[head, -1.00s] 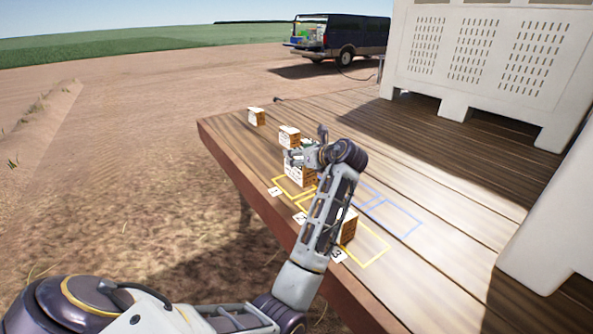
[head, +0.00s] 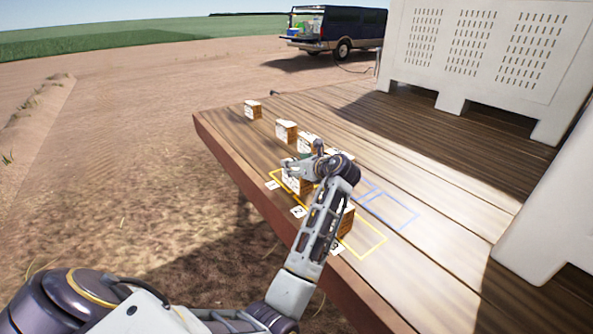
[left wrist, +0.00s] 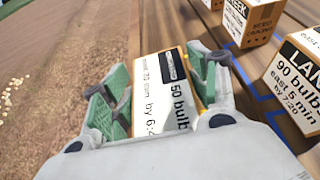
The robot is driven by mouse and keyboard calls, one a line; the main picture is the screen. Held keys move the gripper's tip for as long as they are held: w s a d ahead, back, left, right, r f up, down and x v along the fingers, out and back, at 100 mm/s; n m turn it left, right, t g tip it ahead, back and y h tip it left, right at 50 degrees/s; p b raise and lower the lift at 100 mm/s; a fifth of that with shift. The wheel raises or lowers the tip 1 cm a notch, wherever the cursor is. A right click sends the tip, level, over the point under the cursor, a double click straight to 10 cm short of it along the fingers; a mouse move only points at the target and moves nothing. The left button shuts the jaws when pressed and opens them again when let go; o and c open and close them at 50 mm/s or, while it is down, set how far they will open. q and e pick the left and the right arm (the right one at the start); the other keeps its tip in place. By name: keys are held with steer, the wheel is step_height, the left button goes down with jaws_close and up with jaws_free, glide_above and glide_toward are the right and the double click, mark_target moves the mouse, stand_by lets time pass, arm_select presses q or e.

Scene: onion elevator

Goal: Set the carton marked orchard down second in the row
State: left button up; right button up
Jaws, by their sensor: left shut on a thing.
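My left gripper (head: 303,170) is shut on a carton (head: 297,184) above the yellow row outlines, near card 1 (head: 272,185). In the left wrist view the held carton (left wrist: 160,95) is tilted between the green finger pads and reads "50 bulb" and "by 6:2"; its name is not readable, so I cannot tell whether it is the orchard one. Card 2 (head: 298,212) lies along the front edge, and card 3 (head: 335,248) is partly hidden. Another carton (head: 346,222) stands by outline 3, partly behind my arm. My right gripper is out of view.
Cartons stand farther back on the wooden deck (head: 235,130): one at the far corner (head: 252,111), another (head: 286,131), and more beside my gripper. The wrist view shows cartons ending "EEK" (left wrist: 262,22) and starting "LAN" (left wrist: 298,85). Blue outlines (head: 391,211) lie right; a white bin (head: 460,85) stands behind.

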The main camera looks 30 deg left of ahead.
arm_select(q)
steer(key=shift+f, duration=1.15)
steer(key=o, duration=1.4)
steer(key=shift+f, duration=0.1)
